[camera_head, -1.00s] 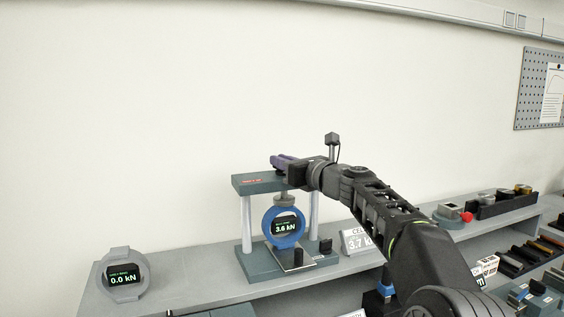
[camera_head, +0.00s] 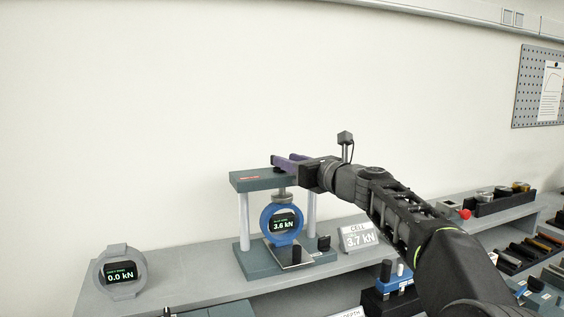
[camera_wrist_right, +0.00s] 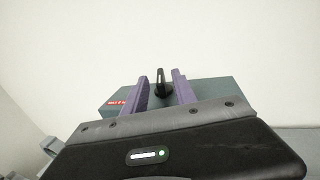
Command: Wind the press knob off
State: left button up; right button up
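The press stands on the shelf in the head view, with a grey-green top beam (camera_head: 245,184), two pale columns and a blue ring gauge (camera_head: 266,225) reading 3.6 kN. The black press knob (camera_wrist_right: 160,84) sits on top of the beam in the right wrist view. My right gripper (camera_head: 283,159) is over the beam. In the wrist view its two purple fingers (camera_wrist_right: 160,77) stand on either side of the knob, with a visible gap on each side. In the head view the knob is mostly hidden by the gripper. My left gripper is not in view.
A grey ring gauge (camera_head: 122,286) reading 0.0 kN stands at the left. A sign (camera_head: 358,235) reading 3.7 kN stands right of the press. A blue-topped block (camera_head: 394,277) sits lower right. The wall behind is bare apart from a pegboard (camera_head: 538,90).

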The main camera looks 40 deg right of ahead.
jog(key=shift+s+a, duration=0.1)
jog(key=shift+s, duration=1.7)
jog(key=shift+r, duration=0.1)
